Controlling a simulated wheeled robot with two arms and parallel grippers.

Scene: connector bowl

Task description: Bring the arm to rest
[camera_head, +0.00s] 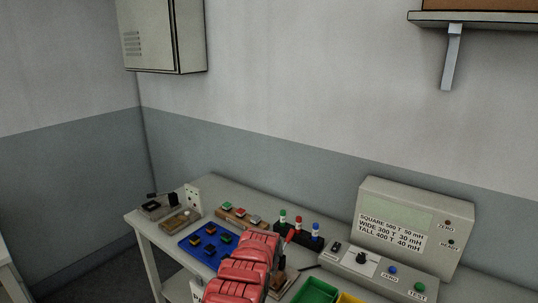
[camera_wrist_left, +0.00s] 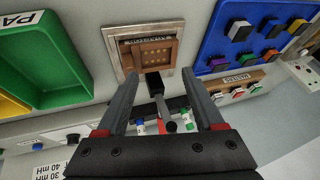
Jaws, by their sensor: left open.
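My left arm shows as red links (camera_head: 240,270) at the bottom middle of the head view; it hides part of the bench. In the left wrist view, my left gripper (camera_wrist_left: 160,78) is open, its two grey fingers apart with nothing clamped. Between the fingers in the picture, a grey lever with a black block (camera_wrist_left: 155,84) and a reddish end shows beyond them; I cannot tell how far off it is. Beyond the tips is a brown fixture (camera_wrist_left: 150,52) in a metal frame. My right gripper is not in view.
A blue tray (camera_head: 194,250) holds several coloured connectors. A wooden rack (camera_head: 238,217) and a stand with green, red and blue caps (camera_head: 298,235) sit at the back. A meter box (camera_head: 410,225) stands right. A green bin (camera_head: 316,292) and yellow bin (camera_head: 348,298) are in front.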

